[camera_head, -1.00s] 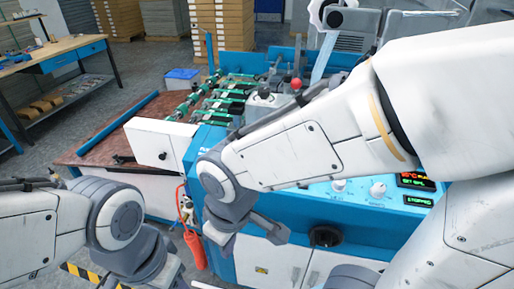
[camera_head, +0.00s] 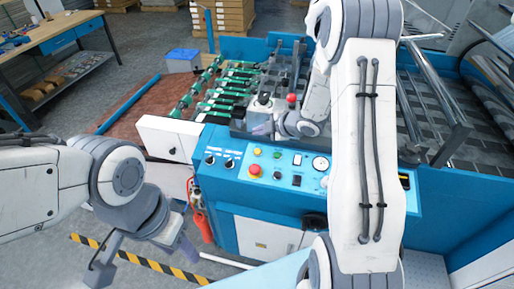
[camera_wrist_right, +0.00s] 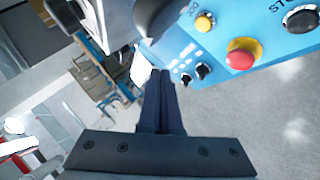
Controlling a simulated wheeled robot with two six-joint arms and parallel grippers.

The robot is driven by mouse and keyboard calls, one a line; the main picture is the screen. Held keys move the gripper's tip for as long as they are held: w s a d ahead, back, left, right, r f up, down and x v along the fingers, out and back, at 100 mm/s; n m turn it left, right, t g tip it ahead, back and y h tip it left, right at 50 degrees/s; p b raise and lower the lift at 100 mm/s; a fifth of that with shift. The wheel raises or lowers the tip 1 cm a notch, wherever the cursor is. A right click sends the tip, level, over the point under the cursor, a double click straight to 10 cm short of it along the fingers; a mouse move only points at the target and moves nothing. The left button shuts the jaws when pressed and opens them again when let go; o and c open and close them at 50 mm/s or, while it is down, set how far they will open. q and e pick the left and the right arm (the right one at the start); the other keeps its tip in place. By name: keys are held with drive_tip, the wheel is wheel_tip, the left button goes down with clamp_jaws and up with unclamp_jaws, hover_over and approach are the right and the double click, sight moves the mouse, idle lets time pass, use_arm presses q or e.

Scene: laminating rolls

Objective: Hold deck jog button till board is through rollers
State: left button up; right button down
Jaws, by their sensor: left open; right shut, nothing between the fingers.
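The blue control panel (camera_head: 262,165) carries a red mushroom button (camera_head: 255,170), a yellow button (camera_head: 256,151), a green button (camera_head: 277,153), black knobs and a gauge. My right gripper (camera_head: 264,130) is just behind the panel's far edge, partly hidden by my own wrist. In the right wrist view its fingers (camera_wrist_right: 161,95) are shut and empty, apart from the red mushroom button (camera_wrist_right: 242,55) and yellow button (camera_wrist_right: 204,22). My left gripper (camera_head: 145,255) hangs open and empty at the lower left. No board is clearly visible at the rollers (camera_head: 490,75).
Green-and-metal feed strips (camera_head: 220,95) lie behind the panel on the machine. A white box (camera_head: 170,138) juts out at its left corner, above a red extinguisher (camera_head: 201,220). A workbench (camera_head: 60,30) stands far left.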

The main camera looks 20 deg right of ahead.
sight(257, 152)
drive_tip(key=shift+f, duration=0.15)
drive_tip(key=f+b, duration=0.2)
drive_tip(key=w+f+b, duration=0.1)
drive_tip(key=f+b, duration=0.1)
drive_tip(key=f, duration=0.1)
drive_tip(key=d+f+b, duration=0.1)
drive_tip(key=f+b, duration=0.1)
drive_tip(key=f, duration=0.1)
drive_tip(key=shift+w+f, duration=0.2)
drive_tip(key=shift+w, duration=0.15)
idle(1.8)
drive_tip(key=shift+d+f+b, duration=0.1)
drive_tip(key=shift+f+b, duration=0.3)
drive_tip(key=shift+b, duration=0.15)
